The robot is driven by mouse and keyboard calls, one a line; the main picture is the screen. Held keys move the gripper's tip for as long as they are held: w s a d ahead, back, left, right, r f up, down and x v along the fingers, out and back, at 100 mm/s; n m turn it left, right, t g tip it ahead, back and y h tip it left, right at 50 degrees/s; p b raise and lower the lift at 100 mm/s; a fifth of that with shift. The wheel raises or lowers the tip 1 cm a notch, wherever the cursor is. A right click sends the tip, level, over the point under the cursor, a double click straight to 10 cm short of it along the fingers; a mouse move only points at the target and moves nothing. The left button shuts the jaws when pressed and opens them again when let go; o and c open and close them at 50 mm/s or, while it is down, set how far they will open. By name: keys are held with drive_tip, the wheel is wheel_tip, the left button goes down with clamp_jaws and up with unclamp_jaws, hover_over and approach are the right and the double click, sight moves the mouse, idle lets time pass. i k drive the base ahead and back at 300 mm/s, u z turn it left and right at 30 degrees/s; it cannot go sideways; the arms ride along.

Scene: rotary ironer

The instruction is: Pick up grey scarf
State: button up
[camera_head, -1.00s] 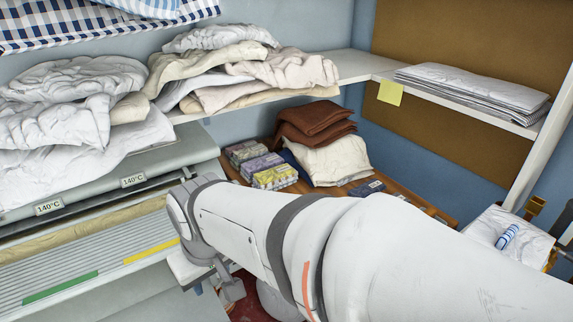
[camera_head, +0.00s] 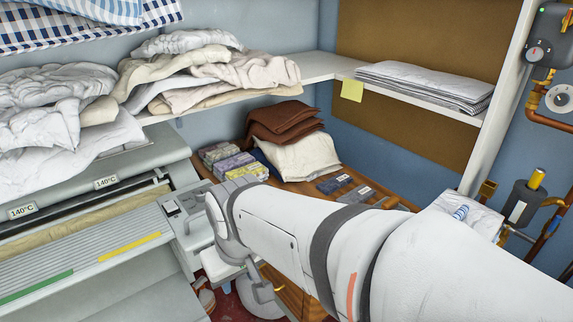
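I cannot make out a grey scarf for certain in this view. My arm reaches in from the lower right, and its wrist end is over the area between the ironer and the wooden table. No fingers of my gripper can be made out; the lower wrist is partly hidden behind the arm. On the wooden table (camera_head: 403,205), behind my arm, lie brown folded cloths (camera_head: 283,120), a cream cloth (camera_head: 300,157), several patterned folded pieces (camera_head: 232,163) and small dark flat items (camera_head: 335,184).
The ironer (camera_head: 85,262) with yellow and green strips stands at left. White bedding (camera_head: 50,110) lies heaped above it. A shelf (camera_head: 325,66) holds cream cloths (camera_head: 230,75) and folded linen (camera_head: 425,85). Pipes and a gauge (camera_head: 558,97) are at right. A white cloth stack (camera_head: 470,216) sits beside my arm.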

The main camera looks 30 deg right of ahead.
sight(362, 195)
drive_tip(key=z, duration=2.95)
drive_tip(key=k, duration=0.95)
drive_tip(key=u, duration=1)
drive_tip(key=i, duration=1)
drive_tip(key=u, duration=0.05)
drive_tip(key=k, duration=0.35)
